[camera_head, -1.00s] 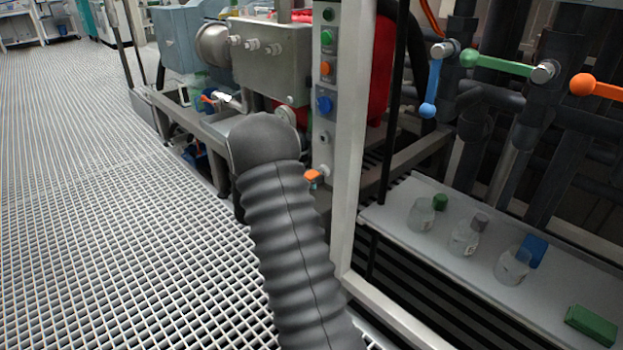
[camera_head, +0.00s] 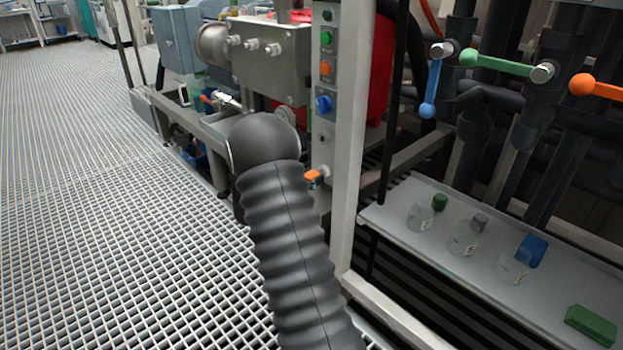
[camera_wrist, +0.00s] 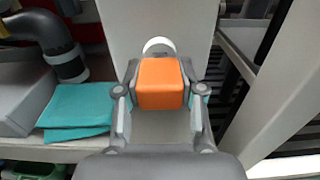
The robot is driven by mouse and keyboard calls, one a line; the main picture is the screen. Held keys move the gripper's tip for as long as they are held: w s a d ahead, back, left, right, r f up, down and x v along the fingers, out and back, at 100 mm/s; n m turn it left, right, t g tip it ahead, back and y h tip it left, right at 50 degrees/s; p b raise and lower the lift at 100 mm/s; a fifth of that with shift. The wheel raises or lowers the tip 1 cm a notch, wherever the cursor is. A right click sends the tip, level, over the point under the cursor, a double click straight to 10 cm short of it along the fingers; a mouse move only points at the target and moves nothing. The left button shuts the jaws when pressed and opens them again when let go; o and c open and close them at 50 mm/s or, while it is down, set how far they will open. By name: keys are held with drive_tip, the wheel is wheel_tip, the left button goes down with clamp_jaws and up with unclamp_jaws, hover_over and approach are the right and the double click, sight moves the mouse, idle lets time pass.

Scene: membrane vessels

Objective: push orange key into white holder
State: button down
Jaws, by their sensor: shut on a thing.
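The orange key (camera_wrist: 160,84) is between the two fingers of my gripper (camera_wrist: 160,97) in the wrist view, and the gripper is shut on it. The white holder (camera_wrist: 159,46) is a round white piece on the pale panel just beyond the key. The key hides its lower part, so I cannot tell whether the key touches it or is inside it. In the head view the orange key (camera_head: 314,175) shows beside the white holder (camera_head: 325,172), low on the grey control panel. My dark ribbed arm hides the gripper there.
A blue knob (camera_head: 324,104) and coloured buttons sit above on the panel. A white frame post (camera_head: 350,150) stands to the right. A shelf (camera_head: 390,215) with several bottles is further right. Teal cloths (camera_wrist: 78,107) lie left of my gripper. Open grating floor (camera_head: 110,200) is at left.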

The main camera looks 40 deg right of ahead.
drive_tip(key=shift+d, duration=0.5)
idle(0.7)
drive_tip(key=c, duration=0.6)
unclamp_jaws()
drive_tip(key=a, duration=0.8)
drive_tip(key=s+a, duration=0.1)
drive_tip(key=a, duration=0.3)
